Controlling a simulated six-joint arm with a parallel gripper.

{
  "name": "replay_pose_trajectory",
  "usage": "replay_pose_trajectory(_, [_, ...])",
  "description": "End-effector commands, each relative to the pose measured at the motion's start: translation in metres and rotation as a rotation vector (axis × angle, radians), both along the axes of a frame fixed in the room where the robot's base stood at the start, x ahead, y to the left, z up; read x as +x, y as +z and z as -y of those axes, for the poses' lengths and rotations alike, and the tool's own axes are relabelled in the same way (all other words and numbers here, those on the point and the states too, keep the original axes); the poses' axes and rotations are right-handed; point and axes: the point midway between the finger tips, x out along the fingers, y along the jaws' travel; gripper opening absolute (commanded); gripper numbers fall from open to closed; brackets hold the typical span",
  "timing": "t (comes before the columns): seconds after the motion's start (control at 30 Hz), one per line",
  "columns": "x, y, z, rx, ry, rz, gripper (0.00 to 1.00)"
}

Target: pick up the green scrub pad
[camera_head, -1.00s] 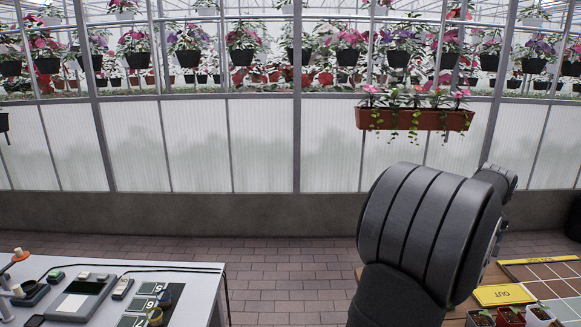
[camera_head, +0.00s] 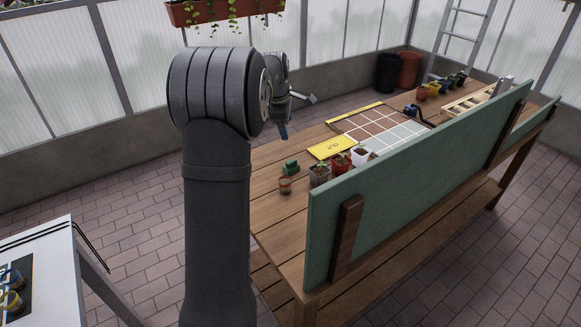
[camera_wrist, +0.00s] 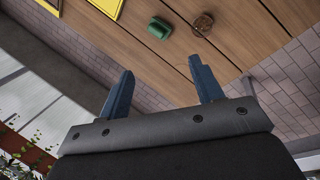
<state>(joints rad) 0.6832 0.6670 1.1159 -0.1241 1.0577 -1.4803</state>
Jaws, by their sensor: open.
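The green scrub pad (camera_head: 291,167) lies on the wooden bench, left of the potted plants in the head view. It also shows in the wrist view (camera_wrist: 159,28), beyond and above my fingertips. My gripper (camera_wrist: 163,82) is open and empty, with its two blue fingers spread apart. In the head view my gripper (camera_head: 283,131) hangs at the bench's far left edge, above and beyond the pad. It is clear of the pad. My arm hides part of the scene at left centre.
A small pot (camera_head: 286,186) stands close beside the pad; it also shows in the wrist view (camera_wrist: 203,24). Several potted plants and a yellow OUT sign (camera_head: 331,147) are to the right. A green panel (camera_head: 400,172) rises along the bench's near side. The bench (camera_head: 270,212) is bare in front.

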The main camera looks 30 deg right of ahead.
Motion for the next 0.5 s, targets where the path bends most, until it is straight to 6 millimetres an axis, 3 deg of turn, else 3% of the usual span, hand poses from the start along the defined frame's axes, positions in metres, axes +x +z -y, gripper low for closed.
replay_pose_trajectory(0.1, [0.022,-0.028,-0.002,-0.077,0.283,-0.144,0.6])
replay_pose_trajectory(0.23, [0.038,-0.05,-0.003,-0.142,0.536,-0.274,0.6])
replay_pose_trajectory(0.5, [0.051,-0.071,-0.003,-0.189,0.752,-0.39,0.6])
